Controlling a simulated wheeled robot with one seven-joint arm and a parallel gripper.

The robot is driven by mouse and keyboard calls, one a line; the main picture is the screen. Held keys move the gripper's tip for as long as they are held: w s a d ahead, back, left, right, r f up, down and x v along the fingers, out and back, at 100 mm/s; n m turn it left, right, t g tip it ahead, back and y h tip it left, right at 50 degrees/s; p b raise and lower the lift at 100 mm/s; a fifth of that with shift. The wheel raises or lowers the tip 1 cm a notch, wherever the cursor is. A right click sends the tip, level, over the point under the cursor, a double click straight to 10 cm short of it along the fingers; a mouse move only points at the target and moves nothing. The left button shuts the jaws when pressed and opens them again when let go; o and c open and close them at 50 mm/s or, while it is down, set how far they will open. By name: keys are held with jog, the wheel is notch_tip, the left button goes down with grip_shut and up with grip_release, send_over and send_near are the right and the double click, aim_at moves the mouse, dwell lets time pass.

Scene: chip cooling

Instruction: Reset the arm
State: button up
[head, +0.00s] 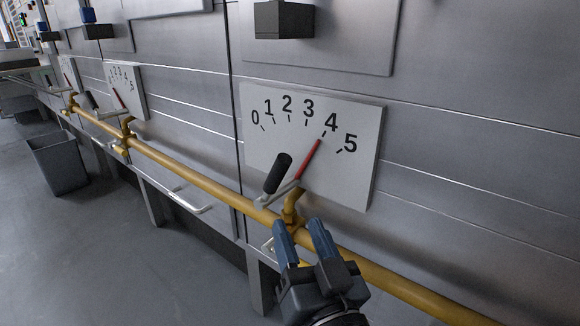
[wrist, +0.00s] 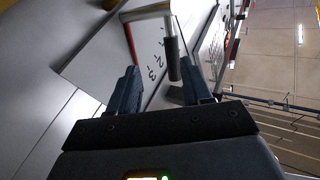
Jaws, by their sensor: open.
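My gripper (head: 305,236) is at the lower middle of the head view, with its two blue fingers apart and nothing between them. It is in front of the yellow pipe, below a lever with a black handle (head: 277,174). A white dial plate (head: 262,150) marked 0 to 5 is behind the lever, and its red pointer (head: 308,158) is near 4. In the wrist view my gripper (wrist: 165,95) is open, and the black handle (wrist: 173,58) shows beyond and between the fingertips. I cannot tell whether a finger touches the lever.
A yellow pipe (head: 190,183) runs along the metal cabinets (head: 470,110). A second dial (head: 126,90) with a lever is farther left. A metal handle bar (head: 180,200) sticks out below the pipe. A grey bin (head: 58,163) stands at left. The floor (head: 100,260) at lower left is clear.

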jog(key=s+d+f+g+h, duration=0.2)
jog(key=s+d+f, duration=1.05)
jog(key=s, duration=0.35)
jog(key=s+d+r+g+h, duration=0.15)
jog(key=s+d, duration=0.25)
jog(key=s, duration=0.7)
jog(key=s+d+g+h, duration=0.1)
jog(key=s+d+h, duration=0.25)
jog(key=s, duration=0.65)
notch_tip(320, 180, up, 27)
jog(key=y+p, duration=0.1)
jog(key=p, duration=2.6)
jog(key=shift+w+m, duration=0.2)
jog(key=shift+m, duration=0.2)
jog(key=shift+r+p, duration=0.35)
jog(key=shift+p, duration=0.05)
jog(key=shift+c, duration=0.6)
